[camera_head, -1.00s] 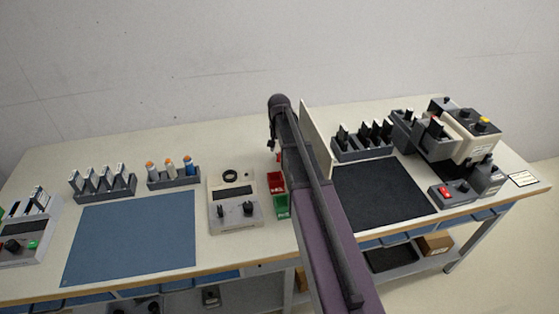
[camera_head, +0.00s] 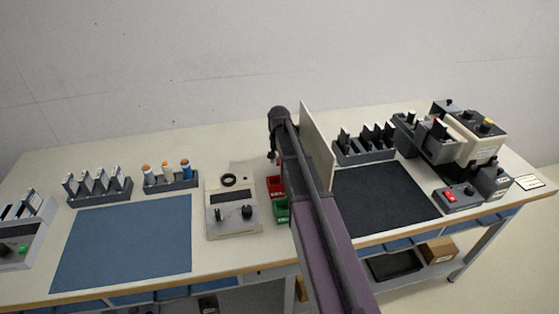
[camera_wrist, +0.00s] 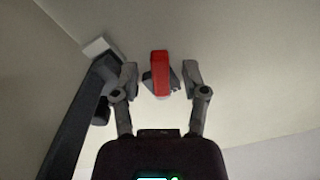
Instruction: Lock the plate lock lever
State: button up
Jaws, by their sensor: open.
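In the wrist view my gripper (camera_wrist: 160,77) has its two fingers apart. A red lever-like piece (camera_wrist: 160,62) with a dark grey part behind it shows between the fingers. A gap is visible on each side of it, and I cannot tell its depth or whether it is the plate lock lever. In the head view my arm hides most of my gripper, near the table's middle. A grey device (camera_head: 440,140) with a small red part stands at the right. I cannot make out a lock lever there.
A blue mat (camera_head: 125,245) and a black mat (camera_head: 385,200) lie on the table. An upright panel (camera_head: 318,140) stands beside my arm. A beige meter (camera_head: 233,205), a red bin (camera_head: 275,186), a green bin (camera_head: 281,208) and a red-switch box (camera_head: 457,198) stand around.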

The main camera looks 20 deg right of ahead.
grip_shut()
jog(key=shift+s+d+n, duration=0.1)
jog(key=shift+d+n, duration=0.2)
jog(key=shift+n, duration=0.6)
jog(key=shift+s+d+n, duration=0.1)
jog(key=shift+d+n, duration=0.15)
jog(key=shift+n, duration=0.65)
jog(key=shift+s+d+n, duration=0.1)
jog(key=shift+d+n, duration=0.2)
jog(key=shift+n, duration=0.6)
grip_release()
jog(key=shift+a+m, duration=0.1)
jog(key=shift+m, duration=0.2)
